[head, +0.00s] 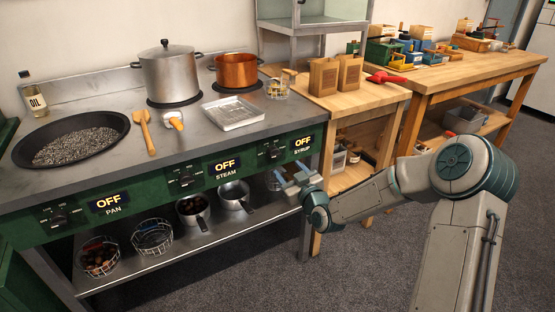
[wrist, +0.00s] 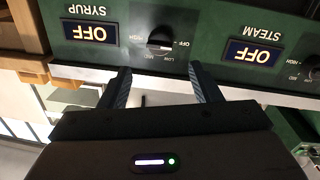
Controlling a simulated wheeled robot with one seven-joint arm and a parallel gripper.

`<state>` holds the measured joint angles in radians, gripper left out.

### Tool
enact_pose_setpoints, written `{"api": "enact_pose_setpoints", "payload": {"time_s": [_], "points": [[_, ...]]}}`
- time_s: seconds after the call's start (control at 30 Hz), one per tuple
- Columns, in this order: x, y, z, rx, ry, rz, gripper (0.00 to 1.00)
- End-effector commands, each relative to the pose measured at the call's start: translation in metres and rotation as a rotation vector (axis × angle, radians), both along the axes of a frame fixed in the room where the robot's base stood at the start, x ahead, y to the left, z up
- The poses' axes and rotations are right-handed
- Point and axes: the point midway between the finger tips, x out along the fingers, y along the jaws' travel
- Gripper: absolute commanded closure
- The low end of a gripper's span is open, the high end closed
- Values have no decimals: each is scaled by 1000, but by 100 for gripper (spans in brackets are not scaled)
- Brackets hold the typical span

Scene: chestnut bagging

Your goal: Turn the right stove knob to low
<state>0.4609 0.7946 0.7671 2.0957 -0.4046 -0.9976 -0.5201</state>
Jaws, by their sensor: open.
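The right stove knob (head: 271,153) is a dark knob on the green front panel, left of a display (head: 304,142) reading OFF over the word SYRUP. In the wrist view, upside down, the knob (wrist: 160,40) has LOW, MID and HIGH marked around it, with the SYRUP display (wrist: 91,32) at left. My gripper (head: 289,177) is in front of the panel, just below the knob. In the wrist view my gripper (wrist: 160,70) is open and empty, its fingers on either side of the knob's line but short of it. I see no contact.
The STEAM display (head: 225,167) and PAN display (head: 110,203) also read OFF. A steel pot (head: 168,78) and a copper pot (head: 237,72) stand on the stove top. The lower shelf (head: 175,250) holds saucepans and wire baskets. A wooden table (head: 365,92) adjoins at right.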

Motion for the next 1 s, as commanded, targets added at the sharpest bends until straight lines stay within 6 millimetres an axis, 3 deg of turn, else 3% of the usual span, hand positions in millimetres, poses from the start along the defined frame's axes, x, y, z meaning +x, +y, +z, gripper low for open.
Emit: {"api": "enact_pose_setpoints", "payload": {"time_s": [0.2,0.43,0.93,1.0], "points": [[36,22,-1,2,0,1,43],[63,37,0,1,0,0,43],[75,44,0,0,2,1,43],[75,43,0,0,2,1,59]]}}
